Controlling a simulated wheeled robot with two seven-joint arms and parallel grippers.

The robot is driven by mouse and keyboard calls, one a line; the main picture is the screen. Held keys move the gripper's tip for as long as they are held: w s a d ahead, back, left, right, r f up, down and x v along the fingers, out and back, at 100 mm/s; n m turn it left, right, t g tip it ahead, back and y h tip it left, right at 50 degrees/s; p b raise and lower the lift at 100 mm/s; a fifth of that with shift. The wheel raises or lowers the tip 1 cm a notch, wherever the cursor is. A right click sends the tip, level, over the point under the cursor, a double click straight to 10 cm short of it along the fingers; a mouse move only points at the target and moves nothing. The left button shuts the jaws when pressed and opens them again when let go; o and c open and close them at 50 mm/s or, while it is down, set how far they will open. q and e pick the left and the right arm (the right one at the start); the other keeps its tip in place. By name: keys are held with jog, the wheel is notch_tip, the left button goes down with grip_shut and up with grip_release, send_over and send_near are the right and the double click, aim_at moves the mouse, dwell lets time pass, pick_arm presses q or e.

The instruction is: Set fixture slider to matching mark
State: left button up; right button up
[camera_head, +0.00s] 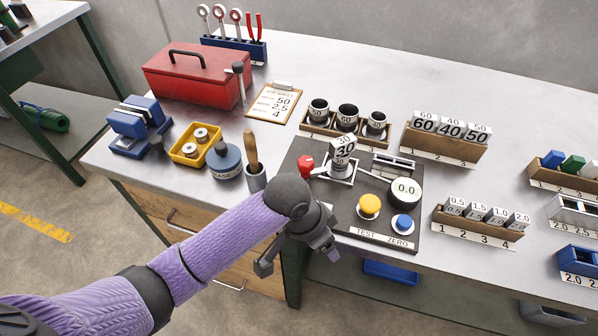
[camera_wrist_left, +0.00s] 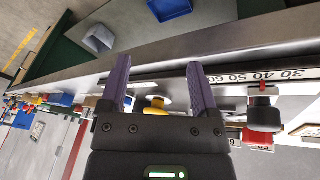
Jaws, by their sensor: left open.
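The dark fixture board (camera_head: 385,238) lies near the table's front edge. A red knob (camera_head: 306,163), which looks like the slider handle, stands at its left end; it also shows in the left wrist view (camera_wrist_left: 263,136). There, a pale scale strip (camera_wrist_left: 240,78) carries 30, 40, 50 and 60, with a small red mark near the 30–40 end; its exact setting is unclear. A block marked 30 (camera_head: 342,152) sits in the fixture. My left gripper (camera_head: 298,260) is open and empty at the front edge, apart from the knob. My right gripper is not in view.
A clipboard (camera_head: 273,103) reads 50, 2.5 and 4. The fixture has a 0.0 dial (camera_head: 405,190), a yellow button (camera_head: 369,206) and a blue button (camera_head: 402,223). A cup with a wooden-handled tool (camera_head: 256,178) stands left of it. Block racks stand right.

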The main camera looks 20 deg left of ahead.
pick_arm(q)
jog(key=shift+m+g+y, duration=0.3)
jog(key=shift+m+y, duration=0.5)
jog(key=shift+y, duration=0.1)
jog(key=w+r, duration=0.1)
jog(key=w+a+r, duration=0.1)
jog(key=r, duration=0.1)
jog(key=w+r, duration=0.2)
jog(key=shift+a, duration=0.4)
jog(key=w+a+r, duration=0.1)
jog(key=a+r, duration=0.1)
jog(key=w+a+r+y, duration=0.1)
jog(key=w+r, duration=0.1)
jog(key=w+a+r+y, duration=0.1)
jog(key=a+r, duration=0.1)
jog(key=r, duration=0.1)
jog(key=shift+w+a+g, duration=0.2)
jog(key=shift+a+g, duration=0.1)
jog(key=shift+g, duration=0.1)
notch_tip(320, 180, down, 9)
jog(key=b, duration=0.3)
jog(key=shift+r, duration=0.15)
jog(key=shift+f+b, duration=0.3)
jog(key=shift+f, duration=0.2)
grip_shut()
